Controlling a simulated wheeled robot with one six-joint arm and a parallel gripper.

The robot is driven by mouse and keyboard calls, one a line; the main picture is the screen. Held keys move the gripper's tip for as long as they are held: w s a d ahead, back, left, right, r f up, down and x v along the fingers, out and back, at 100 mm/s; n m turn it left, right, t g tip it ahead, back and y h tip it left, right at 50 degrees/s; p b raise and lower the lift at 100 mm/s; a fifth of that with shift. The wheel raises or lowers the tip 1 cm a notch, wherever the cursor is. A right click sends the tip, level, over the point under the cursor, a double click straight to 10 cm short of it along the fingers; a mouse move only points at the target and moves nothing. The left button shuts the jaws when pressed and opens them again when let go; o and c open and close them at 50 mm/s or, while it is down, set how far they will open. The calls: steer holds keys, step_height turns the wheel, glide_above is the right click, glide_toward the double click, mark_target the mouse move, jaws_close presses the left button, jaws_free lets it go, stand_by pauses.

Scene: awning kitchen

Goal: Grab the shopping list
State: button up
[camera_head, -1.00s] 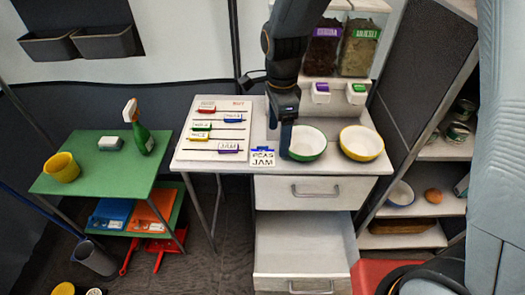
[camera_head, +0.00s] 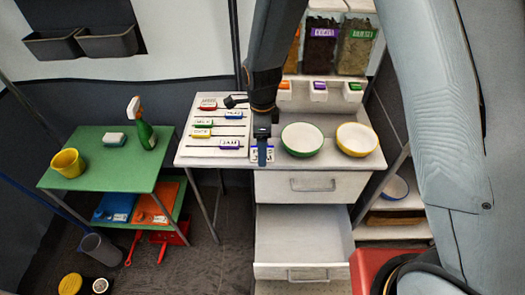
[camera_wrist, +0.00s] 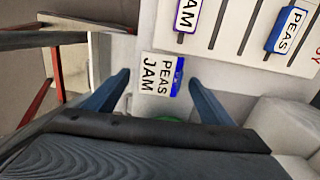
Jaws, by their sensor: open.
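The shopping list is a small white card reading "PEAS JAM" with a blue strip on one edge. In the wrist view the card (camera_wrist: 155,76) lies flat on the white counter, between the two blue fingers of my gripper (camera_wrist: 159,84). The fingers are apart and do not appear to touch it. In the head view my gripper (camera_head: 262,153) is above the card (camera_head: 269,155) at the counter's front edge and hides part of it.
A white board (camera_head: 198,141) with several coloured labelled sliders is left of the card. A green bowl (camera_head: 302,139) and a yellow bowl (camera_head: 357,140) stand to the right. An open drawer (camera_head: 300,234) juts out below. A green table (camera_head: 100,165) stands at left.

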steer(key=shift+f, duration=0.4)
steer(key=c, duration=1.1)
steer(key=shift+r, duration=0.1)
steer(key=shift+c, duration=0.2)
